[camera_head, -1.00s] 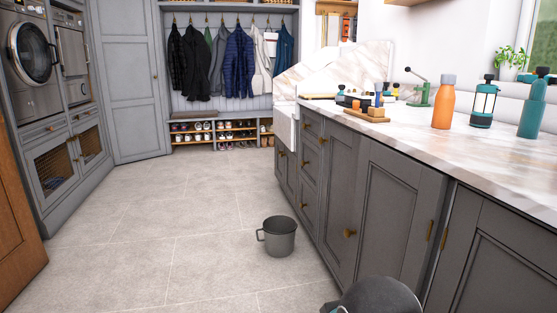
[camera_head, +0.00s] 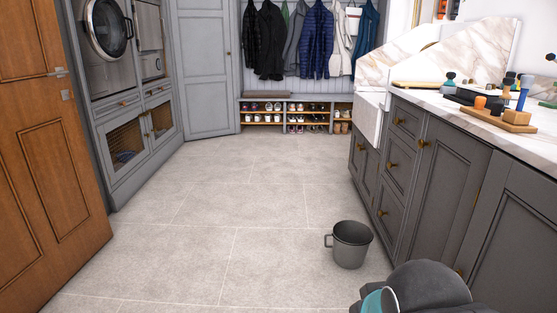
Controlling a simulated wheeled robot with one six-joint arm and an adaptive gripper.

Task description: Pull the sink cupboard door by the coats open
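The white sink (camera_head: 370,118) is set in the far end of the grey cabinet run on the right. The grey sink cupboard (camera_head: 363,165) is below it, seen at a steep angle. Its doors look shut, and small brass knobs show on their fronts. The coats (camera_head: 300,40) hang on the back wall beyond it. Part of my own arm, dark grey and teal, shows at the bottom right edge. My gripper's fingers are not in view.
A grey mug-shaped bucket (camera_head: 349,246) stands on the floor near the cabinets. Brass-handled drawers (camera_head: 397,160) adjoin the sink cupboard. A shoe bench (camera_head: 297,110) is at the back, and a wooden door (camera_head: 50,150) stands at left. The middle floor is clear.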

